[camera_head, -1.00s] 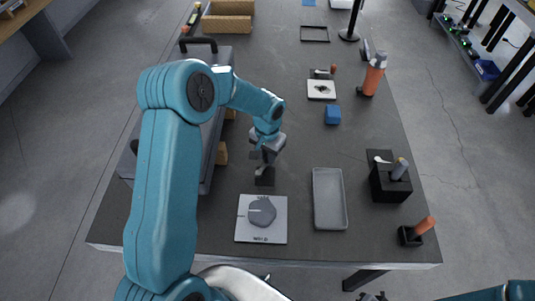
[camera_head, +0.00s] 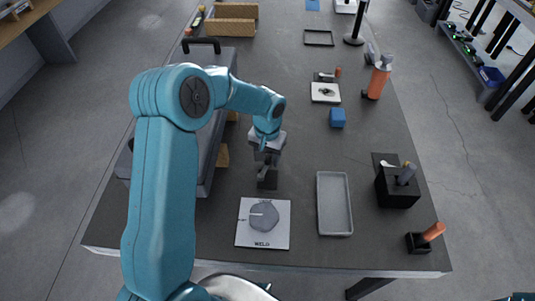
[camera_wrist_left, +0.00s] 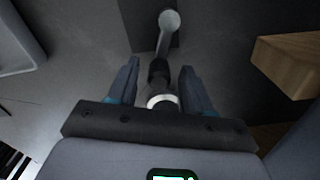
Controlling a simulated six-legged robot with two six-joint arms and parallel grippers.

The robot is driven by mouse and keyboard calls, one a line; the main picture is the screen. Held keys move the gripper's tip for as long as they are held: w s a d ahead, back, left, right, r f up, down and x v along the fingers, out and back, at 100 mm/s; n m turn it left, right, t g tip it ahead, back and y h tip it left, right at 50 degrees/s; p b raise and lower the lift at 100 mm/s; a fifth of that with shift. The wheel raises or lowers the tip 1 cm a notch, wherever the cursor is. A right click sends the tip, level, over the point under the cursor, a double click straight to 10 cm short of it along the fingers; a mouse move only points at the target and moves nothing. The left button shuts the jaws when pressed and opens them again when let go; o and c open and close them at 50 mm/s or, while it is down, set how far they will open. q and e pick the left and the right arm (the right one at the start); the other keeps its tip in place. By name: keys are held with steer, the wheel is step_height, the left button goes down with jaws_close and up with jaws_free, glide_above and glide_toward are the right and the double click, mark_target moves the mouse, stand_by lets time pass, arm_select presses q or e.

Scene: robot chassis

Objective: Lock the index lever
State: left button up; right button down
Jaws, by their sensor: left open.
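A small dark base (camera_head: 267,181) stands on the table behind the WELD plate, under my left gripper (camera_head: 267,160). In the left wrist view, a grey lever with a round end (camera_wrist_left: 168,22) rises from a dark plate. A black shaft with a pale ring (camera_wrist_left: 160,88) lies between the two fingers of my left gripper (camera_wrist_left: 160,82). The fingers are apart, with a gap on each side of the shaft. I take this to be the index lever; its lock position cannot be told. My right gripper is out of view.
A white WELD plate with a grey disc (camera_head: 263,216) lies in front, and a grey tray (camera_head: 334,204) to its right. A black block with a handle (camera_head: 398,188) and an orange-handled holder (camera_head: 425,238) stand at right. A grey case (camera_head: 213,135) with wooden blocks is left.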

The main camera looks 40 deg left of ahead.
mark_target(267, 156)
arm_select(q)
step_height(267, 156, up, 16)
steer(key=shift+r, duration=0.2)
stand_by(0.5)
